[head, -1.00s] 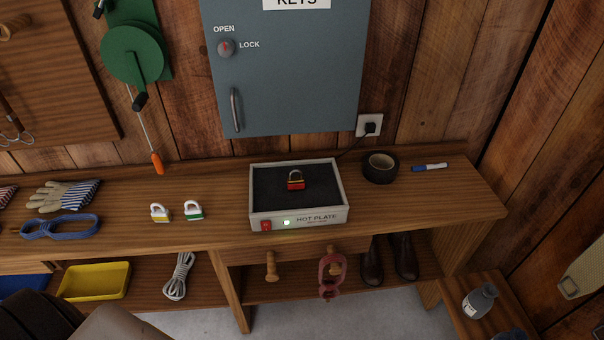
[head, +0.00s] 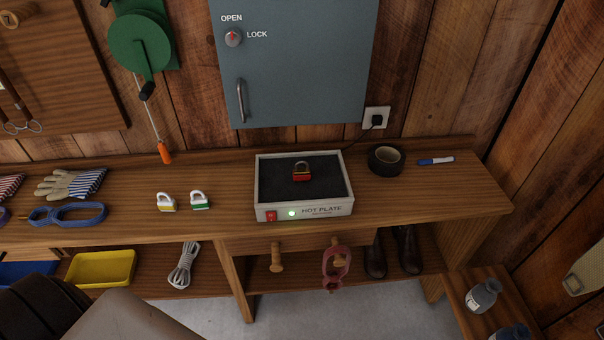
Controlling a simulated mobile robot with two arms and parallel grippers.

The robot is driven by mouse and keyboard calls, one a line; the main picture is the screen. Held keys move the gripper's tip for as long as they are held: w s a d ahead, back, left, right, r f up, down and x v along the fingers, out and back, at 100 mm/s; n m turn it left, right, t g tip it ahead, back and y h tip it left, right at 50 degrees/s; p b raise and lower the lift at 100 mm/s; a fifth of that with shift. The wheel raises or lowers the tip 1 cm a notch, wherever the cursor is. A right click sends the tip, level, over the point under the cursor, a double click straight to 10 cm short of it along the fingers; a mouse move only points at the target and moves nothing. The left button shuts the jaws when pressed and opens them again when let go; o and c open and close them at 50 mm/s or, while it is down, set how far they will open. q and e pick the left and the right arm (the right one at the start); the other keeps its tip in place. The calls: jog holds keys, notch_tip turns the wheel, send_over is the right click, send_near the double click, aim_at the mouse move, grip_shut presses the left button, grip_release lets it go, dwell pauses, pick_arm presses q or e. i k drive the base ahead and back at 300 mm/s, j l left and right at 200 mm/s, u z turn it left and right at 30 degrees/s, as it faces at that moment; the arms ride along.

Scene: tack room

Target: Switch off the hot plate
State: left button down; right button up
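The hot plate (head: 332,211) is a pale box with a dark top, standing on the wooden bench below the key cabinet. Its front carries a red switch (head: 271,216) at the left, a lit green light (head: 292,213) and the label "HOT PLATE". A red padlock (head: 302,172) rests on its dark top. A cord runs from behind it to a black plug (head: 376,120) in the wall socket. Part of my own body shows at the lower left, but neither gripper is in view.
Bench space in front of the tape is clear.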

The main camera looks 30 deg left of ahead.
aim_at(271, 216)
jog(key=u, duration=1.05)
